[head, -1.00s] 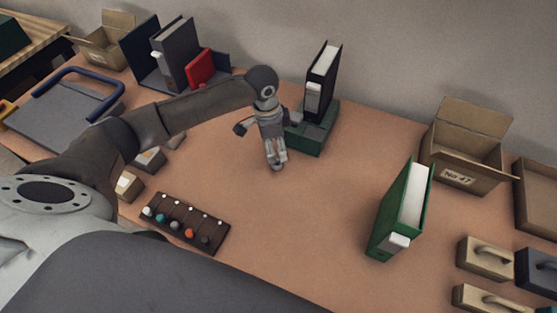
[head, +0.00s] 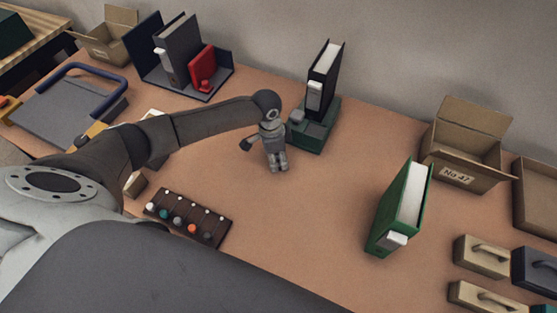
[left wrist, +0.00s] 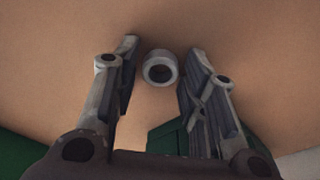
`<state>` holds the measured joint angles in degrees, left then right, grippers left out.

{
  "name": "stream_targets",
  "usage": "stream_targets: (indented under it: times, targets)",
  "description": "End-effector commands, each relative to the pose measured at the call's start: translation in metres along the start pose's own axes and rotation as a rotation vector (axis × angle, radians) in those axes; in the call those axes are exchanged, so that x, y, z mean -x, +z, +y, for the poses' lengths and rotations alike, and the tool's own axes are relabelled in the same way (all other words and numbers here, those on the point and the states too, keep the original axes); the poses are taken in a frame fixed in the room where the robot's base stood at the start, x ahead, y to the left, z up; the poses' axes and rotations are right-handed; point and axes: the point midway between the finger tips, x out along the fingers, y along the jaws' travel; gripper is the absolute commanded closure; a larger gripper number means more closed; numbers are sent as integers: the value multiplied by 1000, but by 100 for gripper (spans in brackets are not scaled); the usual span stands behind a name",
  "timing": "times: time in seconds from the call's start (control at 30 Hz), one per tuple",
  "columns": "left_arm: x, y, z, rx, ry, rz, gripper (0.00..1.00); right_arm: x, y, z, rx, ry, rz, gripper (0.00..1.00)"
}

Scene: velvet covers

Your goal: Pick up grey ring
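The grey ring (left wrist: 160,68) lies on the table in the left wrist view, a short grey cylinder with a dark hole. It sits between and just beyond the fingertips of my left gripper (left wrist: 157,62), with gaps on both sides. The left gripper is open and points down at the table. In the head view my left gripper (head: 279,169) is in front of the dark green box, and the ring cannot be made out there. My right gripper is not in view.
A dark green box (head: 314,139) with a black binder (head: 322,80) stands just behind the gripper. A green binder (head: 402,210) stands to the right, and a dark rack with coloured knobs (head: 212,231) lies at front left. The table between them is clear.

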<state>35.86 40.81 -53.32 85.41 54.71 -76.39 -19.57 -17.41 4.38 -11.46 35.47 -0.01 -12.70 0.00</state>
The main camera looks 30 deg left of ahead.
Motion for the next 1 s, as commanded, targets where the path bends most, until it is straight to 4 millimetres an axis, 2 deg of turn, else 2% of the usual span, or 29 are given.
stream_targets:
  times: [0.03, 0.13, 0.47, 0.63, 0.8, 1.0]
  targets:
    - [0, 0, 0, 0, 0, 0, 72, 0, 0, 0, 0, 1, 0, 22]
    - [0, 0, 0, 0, 0, 0, 84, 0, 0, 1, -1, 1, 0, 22]
    - [1, 0, 0, 0, -1, 1, 84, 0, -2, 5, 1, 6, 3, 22]
    - [8, -1, -1, 1, -2, 1, 84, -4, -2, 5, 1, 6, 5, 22]
    - [34, -3, 0, -1, -3, 3, 84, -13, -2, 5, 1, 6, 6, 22]
    - [72, 13, 24, -3, -3, 1, 84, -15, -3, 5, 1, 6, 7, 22]
